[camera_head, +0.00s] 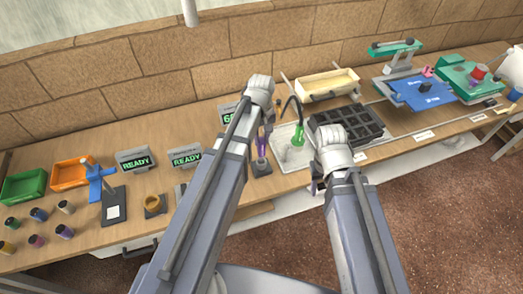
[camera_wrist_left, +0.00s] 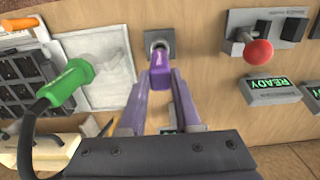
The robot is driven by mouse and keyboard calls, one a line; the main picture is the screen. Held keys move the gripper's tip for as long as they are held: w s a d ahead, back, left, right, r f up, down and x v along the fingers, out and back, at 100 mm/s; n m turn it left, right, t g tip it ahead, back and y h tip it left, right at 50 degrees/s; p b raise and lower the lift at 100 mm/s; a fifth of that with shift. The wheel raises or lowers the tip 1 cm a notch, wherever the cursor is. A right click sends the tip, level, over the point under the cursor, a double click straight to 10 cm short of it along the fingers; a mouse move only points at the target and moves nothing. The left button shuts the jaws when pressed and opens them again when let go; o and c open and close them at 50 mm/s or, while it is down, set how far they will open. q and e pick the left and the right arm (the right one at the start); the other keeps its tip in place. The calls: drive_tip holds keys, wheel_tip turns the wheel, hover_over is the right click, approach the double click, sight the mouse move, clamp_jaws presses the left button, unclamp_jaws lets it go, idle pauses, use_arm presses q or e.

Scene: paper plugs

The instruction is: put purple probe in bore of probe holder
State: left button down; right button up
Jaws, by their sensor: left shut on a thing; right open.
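The purple probe (camera_head: 262,146) is held by my left gripper (camera_head: 264,132), just above the probe holder. In the left wrist view the purple probe (camera_wrist_left: 161,78) sits between the fingertips of my left gripper (camera_wrist_left: 160,88), pointing toward the probe holder (camera_wrist_left: 168,34). The holder is a small dark square block, also in the head view (camera_head: 261,169). The probe's lower end overlaps the bore in the picture; I cannot tell whether it is inside. My right gripper (camera_head: 318,184) is right of the holder, by the bench's front edge; its fingers are mostly hidden.
A green probe (camera_head: 298,136) on a black cable stands on a pale plate (camera_head: 285,158) right of the holder. A black compartment tray (camera_head: 350,122) lies further right. READY displays (camera_head: 186,156) stand to the left. A red-knobbed device (camera_wrist_left: 258,52) is near the holder.

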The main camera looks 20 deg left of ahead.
sight(261, 150)
use_arm(q)
wheel_tip(261, 150, down, 4)
drive_tip(key=b, duration=0.3)
drive_tip(key=shift+r, duration=0.2)
drive_tip(key=shift+f+b, duration=0.1)
drive_tip(key=shift+b, duration=0.25)
drive_tip(key=shift+f, duration=0.15)
drive_tip(key=c, duration=0.6)
unclamp_jaws()
